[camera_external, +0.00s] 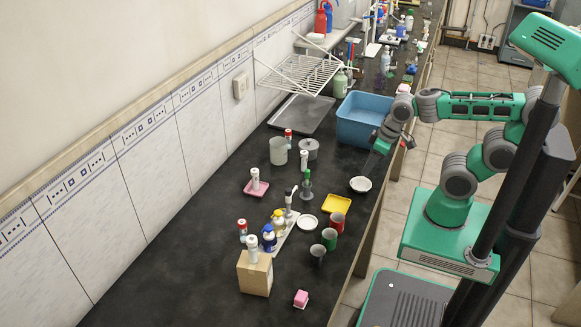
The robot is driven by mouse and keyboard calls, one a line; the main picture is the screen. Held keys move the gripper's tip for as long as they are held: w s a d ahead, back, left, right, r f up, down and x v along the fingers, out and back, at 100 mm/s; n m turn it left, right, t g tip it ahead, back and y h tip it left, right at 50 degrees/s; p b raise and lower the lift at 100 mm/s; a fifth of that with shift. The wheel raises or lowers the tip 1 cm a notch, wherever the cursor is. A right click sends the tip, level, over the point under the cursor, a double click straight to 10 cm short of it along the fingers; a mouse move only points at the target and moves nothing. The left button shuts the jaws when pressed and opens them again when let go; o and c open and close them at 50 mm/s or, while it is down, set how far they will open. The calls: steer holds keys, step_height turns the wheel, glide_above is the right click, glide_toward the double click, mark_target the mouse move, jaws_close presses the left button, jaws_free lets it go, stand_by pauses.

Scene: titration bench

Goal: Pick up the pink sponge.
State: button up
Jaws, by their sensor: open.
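A small pink block (301,298), which looks like the pink sponge, lies on the dark bench top near its front edge, at the bottom of the external view. It stands clear of the other things, to the right of a tan box. My gripper (380,150) is open, beside the blue basin and above the bench's right edge. It is well apart from the pink block, much farther up the picture. Its fingers are small and partly hard to make out.
A blue basin (362,119) and a white dish (360,184) are near my gripper. The bench around the pink block is bare.

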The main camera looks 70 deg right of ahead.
steer(key=o, duration=0.3)
stand_by(0.4)
